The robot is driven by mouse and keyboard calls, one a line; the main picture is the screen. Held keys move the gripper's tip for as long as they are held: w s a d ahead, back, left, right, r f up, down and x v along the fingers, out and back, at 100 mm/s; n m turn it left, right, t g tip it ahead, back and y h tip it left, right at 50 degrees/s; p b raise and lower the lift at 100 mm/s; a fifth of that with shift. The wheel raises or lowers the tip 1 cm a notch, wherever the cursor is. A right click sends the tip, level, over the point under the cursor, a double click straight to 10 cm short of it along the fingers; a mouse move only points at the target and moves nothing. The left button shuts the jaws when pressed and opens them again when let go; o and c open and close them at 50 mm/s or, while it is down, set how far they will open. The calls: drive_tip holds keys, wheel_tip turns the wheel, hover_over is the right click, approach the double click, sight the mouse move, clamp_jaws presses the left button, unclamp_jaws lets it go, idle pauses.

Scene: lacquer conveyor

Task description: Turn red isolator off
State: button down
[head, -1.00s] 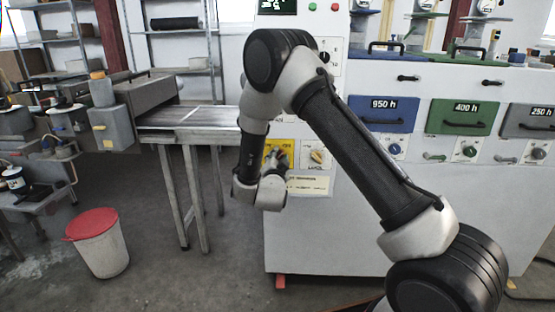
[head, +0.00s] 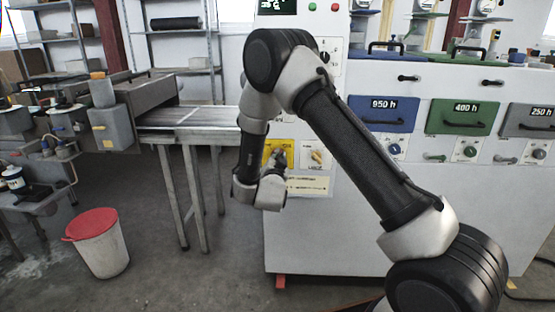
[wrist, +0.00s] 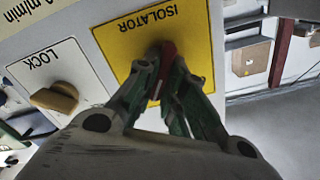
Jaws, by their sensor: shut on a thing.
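The red isolator handle (wrist: 167,57) sits on a yellow plate (wrist: 193,40) marked ISOLATOR, which appears upside down in the wrist view. My gripper (wrist: 163,72) is shut on the red handle, with a finger on each side of it. The fingers hide part of the handle. In the head view the yellow plate (head: 289,147) is on the white machine cabinet, and my gripper (head: 278,158) is in front of it. The handle itself is hidden there by my wrist and gripper.
Beside the yellow plate is a white LOCK plate with a tan knob (wrist: 56,97); the knob also shows in the head view (head: 317,157). A conveyor table (head: 190,128) stands left of the cabinet. A white bin with a red lid (head: 98,245) is on the floor at left.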

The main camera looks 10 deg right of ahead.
drive_tip(key=shift+a+f+n, duration=0.1)
drive_tip(key=shift+a+n, duration=0.1)
drive_tip(key=shift+n, duration=4.2)
drive_tip(key=shift+a+n, duration=0.15)
drive_tip(key=shift+n, duration=4.25)
drive_tip(key=shift+w+a, duration=0.1)
drive_tip(key=shift+w, duration=0.05)
drive_tip(key=c, duration=1.5)
unclamp_jaws()
drive_tip(key=v, duration=1.2)
